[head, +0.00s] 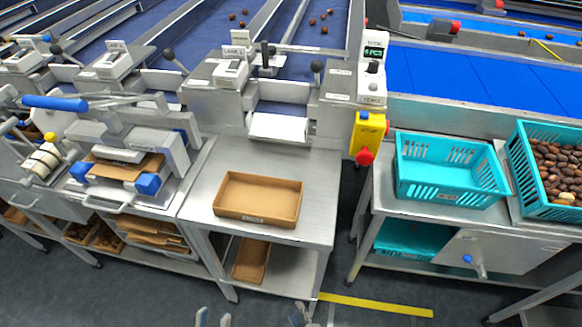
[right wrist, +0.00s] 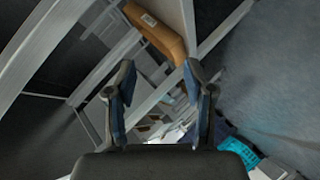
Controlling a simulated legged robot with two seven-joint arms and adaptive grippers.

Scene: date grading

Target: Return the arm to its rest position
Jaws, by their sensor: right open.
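My left gripper (head: 213,318) shows only as two fingertips at the bottom edge of the head view. They stand apart with nothing between them. My right gripper (head: 302,315) shows at the bottom edge just to the right, its tips small and partly cut off. In the right wrist view its two dark fingers (right wrist: 161,85) are spread apart and empty. Both grippers are in front of the steel table (head: 322,213) and apart from it. Most of both arms is out of view.
An empty brown tray (head: 228,211) lies on the table. An empty teal crate (head: 449,187) and a teal crate of dates (head: 520,160) stand at right. A carton press (head: 115,145) stands at left. A yellow stripe (head: 375,305) marks the open floor.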

